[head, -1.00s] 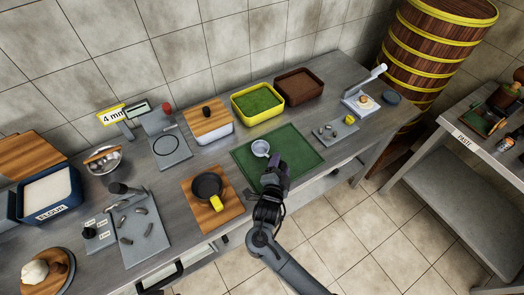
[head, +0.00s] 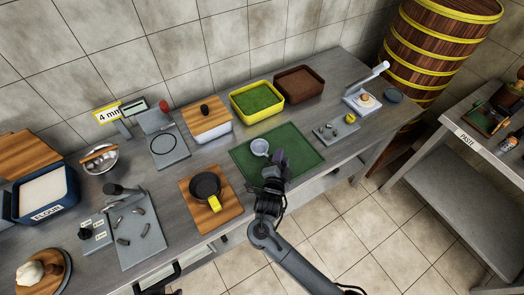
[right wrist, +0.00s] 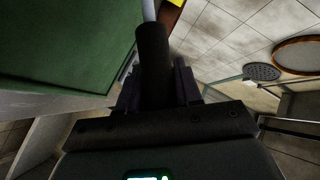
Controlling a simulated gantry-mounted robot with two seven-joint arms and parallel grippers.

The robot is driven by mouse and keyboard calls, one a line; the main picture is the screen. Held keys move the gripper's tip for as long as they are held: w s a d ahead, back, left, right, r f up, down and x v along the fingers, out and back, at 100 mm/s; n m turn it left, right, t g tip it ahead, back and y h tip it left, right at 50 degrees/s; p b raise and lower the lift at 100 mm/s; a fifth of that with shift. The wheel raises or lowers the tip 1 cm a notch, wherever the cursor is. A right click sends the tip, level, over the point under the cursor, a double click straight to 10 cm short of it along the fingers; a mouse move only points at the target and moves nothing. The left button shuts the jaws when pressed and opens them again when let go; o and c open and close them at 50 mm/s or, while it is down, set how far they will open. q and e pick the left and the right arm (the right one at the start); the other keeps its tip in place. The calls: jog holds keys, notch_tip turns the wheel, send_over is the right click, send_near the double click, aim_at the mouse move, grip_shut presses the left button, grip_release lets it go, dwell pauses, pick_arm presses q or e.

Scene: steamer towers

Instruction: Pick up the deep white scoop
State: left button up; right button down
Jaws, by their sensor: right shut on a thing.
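The deep white scoop (head: 260,147) shows as a pale round bowl over the green mat (head: 301,145) in the head view. My right gripper (head: 276,168) is just below and right of the bowl, over the mat's front part. In the right wrist view, the gripper (right wrist: 157,95) is shut on the scoop's dark round handle (right wrist: 152,55), whose pale neck runs out at the top edge. The bowl is outside that view. I cannot tell whether the scoop touches the mat. My left gripper is not in view.
A black pan (head: 205,186) on a wooden board stands to the left. Yellow (head: 257,117) and brown (head: 299,96) bins stand behind the mat. A grey tray (head: 337,132) with small pieces lies to the right. The mat's right side is clear.

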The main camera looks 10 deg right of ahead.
jog(key=shift+r, duration=0.15)
jog(key=shift+r, duration=0.4)
jog(key=s+d+r+p, duration=0.1)
jog(key=s+d+r, duration=0.4)
jog(key=d+r, duration=0.5)
jog(key=shift+d, duration=0.25)
